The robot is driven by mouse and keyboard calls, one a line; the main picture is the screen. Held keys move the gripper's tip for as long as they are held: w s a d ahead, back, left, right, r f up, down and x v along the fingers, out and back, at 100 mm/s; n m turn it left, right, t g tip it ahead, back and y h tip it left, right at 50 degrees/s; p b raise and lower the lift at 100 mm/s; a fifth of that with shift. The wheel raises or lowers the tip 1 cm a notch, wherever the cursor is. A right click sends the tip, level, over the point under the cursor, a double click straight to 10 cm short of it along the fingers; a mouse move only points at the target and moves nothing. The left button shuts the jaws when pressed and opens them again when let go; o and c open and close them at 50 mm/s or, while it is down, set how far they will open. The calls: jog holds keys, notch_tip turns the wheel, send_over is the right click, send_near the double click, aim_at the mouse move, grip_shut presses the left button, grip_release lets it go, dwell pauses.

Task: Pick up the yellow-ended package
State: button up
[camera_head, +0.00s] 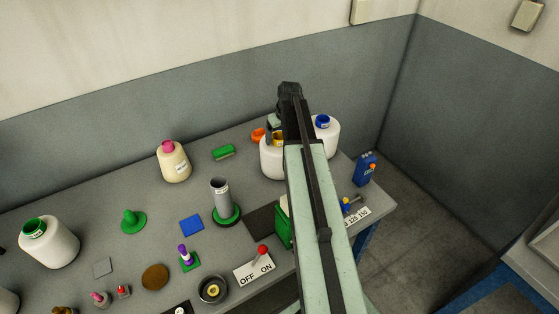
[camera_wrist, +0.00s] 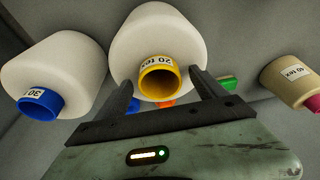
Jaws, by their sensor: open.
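The yellow-ended package is a white yarn bobbin with a yellow tube end. It stands near the back right of the table in the head view (camera_head: 270,161), partly hidden by my arm. In the wrist view the yellow-ended package (camera_wrist: 156,38) shows its "20 tex" label and hollow yellow end. My gripper (camera_wrist: 163,80) is open, its dark fingers to either side of the yellow end in that view. I cannot tell whether they touch the package. In the head view the fingertips are mostly hidden by my arm.
A blue-ended bobbin (camera_head: 326,139) stands close to the right of the yellow-ended one. A pink-ended bobbin (camera_head: 173,164), a green block (camera_head: 223,152) and an orange item (camera_head: 258,135) are to the left. A blue item (camera_head: 365,170) stands near the table's right edge.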

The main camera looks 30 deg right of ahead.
jog(key=shift+r, duration=0.1)
grip_shut()
jog(key=shift+r, duration=0.15)
notch_tip(320, 180, up, 10)
jog(key=p, duration=1)
jog(key=shift+f, duration=0.2)
